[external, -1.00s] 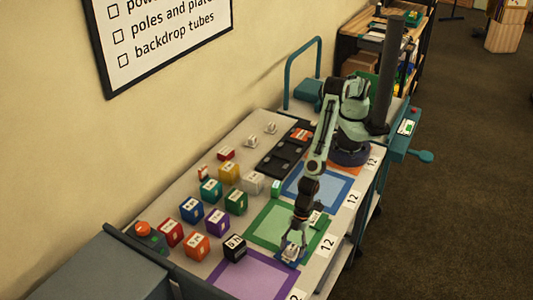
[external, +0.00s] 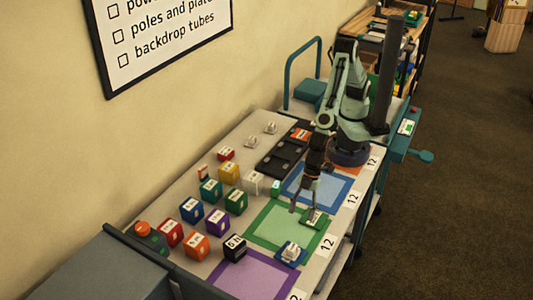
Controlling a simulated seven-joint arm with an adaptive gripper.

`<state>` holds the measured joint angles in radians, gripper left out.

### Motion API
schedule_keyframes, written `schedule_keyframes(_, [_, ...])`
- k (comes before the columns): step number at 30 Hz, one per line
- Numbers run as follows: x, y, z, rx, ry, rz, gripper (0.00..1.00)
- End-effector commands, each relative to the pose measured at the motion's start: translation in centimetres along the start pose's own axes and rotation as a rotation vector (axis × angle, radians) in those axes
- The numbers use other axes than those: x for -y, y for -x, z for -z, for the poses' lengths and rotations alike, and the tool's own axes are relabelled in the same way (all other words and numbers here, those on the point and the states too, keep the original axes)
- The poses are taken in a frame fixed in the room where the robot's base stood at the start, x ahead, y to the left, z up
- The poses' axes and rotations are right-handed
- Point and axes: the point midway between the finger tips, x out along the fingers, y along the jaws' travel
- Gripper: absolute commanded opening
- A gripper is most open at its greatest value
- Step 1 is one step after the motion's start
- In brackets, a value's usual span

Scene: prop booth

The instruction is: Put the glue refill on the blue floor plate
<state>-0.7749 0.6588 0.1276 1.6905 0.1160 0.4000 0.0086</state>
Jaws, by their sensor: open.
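The blue floor plate (external: 336,190) is a blue-bordered square on the table, partly behind my arm. My gripper (external: 303,209) is open, pointing down, with nothing seen between its fingers. It is over the far right part of the green floor plate (external: 262,235), beside a small green item with a pale top (external: 315,217). A small blue and white item (external: 291,253) rests near the corner between the green and purple plates. A small green and white item (external: 276,187) stands left of the blue plate. I cannot tell which item is the glue refill; labels are too small.
Several labelled cubes, such as a black one (external: 235,248) and a purple one (external: 217,222), stand on the left. A black tray (external: 282,156) lies behind them. The purple plate (external: 250,278) is at the near end. The blue plate's visible surface looks clear.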

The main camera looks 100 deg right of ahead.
Motion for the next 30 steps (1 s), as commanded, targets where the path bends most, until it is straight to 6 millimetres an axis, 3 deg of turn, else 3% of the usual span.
schedule_keyframes(5, [-1.0, 0.9, -0.2, 0.006, -0.015, -0.007, 0.49])
schedule_keyframes(8, [-4.4, 4.2, -1.5, 0.034, -0.071, -0.03, 0.49])
schedule_keyframes(11, [-9.3, 9.6, -5.2, 0.092, -0.172, -0.064, 0.49])
schedule_keyframes(12, [-11.1, 12.1, -7.4, 0.121, -0.223, -0.078, 0.49])
schedule_keyframes(15, [-13.9, 17.7, -14.0, 0.195, -0.356, -0.098, 0.49])
schedule_keyframes(18, [-14.3, 21.8, -20.6, 0.257, -0.479, -0.101, 0.49])
schedule_keyframes(22, [-12.8, 24.6, -27.0, 0.316, -0.6, -0.089, 0.49])
schedule_keyframes(25, [-11.4, 25.5, -29.8, 0.343, -0.654, -0.077, 0.49])
schedule_keyframes(30, [-10.5, 25.8, -31.3, 0.36, -0.685, -0.068, 0.49])
